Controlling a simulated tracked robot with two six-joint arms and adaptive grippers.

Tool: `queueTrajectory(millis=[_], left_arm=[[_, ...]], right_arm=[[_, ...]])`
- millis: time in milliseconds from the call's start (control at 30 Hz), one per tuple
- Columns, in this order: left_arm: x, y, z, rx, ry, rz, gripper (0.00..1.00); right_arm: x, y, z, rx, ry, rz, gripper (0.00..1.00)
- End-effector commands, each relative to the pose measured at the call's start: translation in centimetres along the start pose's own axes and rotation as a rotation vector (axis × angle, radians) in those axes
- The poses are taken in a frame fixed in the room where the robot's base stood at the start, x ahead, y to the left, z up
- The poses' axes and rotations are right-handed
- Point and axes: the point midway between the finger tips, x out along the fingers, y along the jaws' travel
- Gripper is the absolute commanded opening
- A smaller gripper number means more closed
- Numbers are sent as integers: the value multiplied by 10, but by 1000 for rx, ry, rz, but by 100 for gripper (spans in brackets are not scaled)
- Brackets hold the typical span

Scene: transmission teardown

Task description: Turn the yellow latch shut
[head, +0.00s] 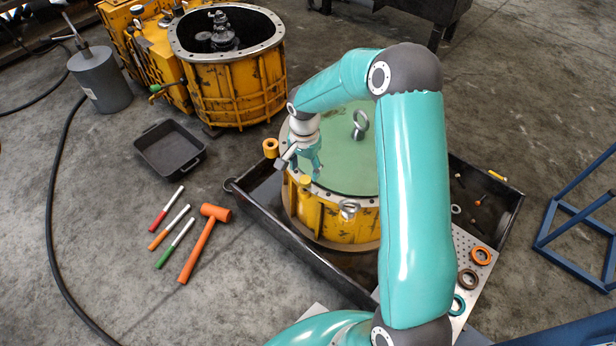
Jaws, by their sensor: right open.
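A yellow housing (335,222) with a flat green lid (345,160) stands in a dark tray. Two small yellow pieces show at the left of its rim: a round one (270,147) at the far left and a knob-like one (305,182) nearer the front. I cannot tell which is the latch, or its exact turn. My right gripper (304,168) points down over the lid's left edge, between these two pieces. It is open, its teal fingers apart, with nothing seen between them. I cannot tell whether it touches the near piece. My left gripper is out of view.
A metal ring (360,125) stands up on the lid; another (348,208) is at its front edge. The dark tray (270,235) surrounds the housing. An open yellow casing (240,95) stands behind. A hammer (205,240) and several markers lie on the floor at left.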

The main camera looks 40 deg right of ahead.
Motion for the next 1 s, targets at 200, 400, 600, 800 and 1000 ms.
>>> queueTrajectory(millis=[200, 400, 600, 800, 1000], left_arm=[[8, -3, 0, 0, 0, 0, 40], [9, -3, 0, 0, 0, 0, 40], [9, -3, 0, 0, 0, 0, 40], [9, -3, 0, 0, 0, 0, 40], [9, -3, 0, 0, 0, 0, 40]], right_arm=[[34, 0, 0, 0, -1, 1, 60], [43, 0, 0, 0, 0, -1, 60], [44, 0, 0, 0, 0, -1, 60], [44, -1, 0, -1, 0, -1, 37], [43, -1, 0, -1, 0, -2, 3]])
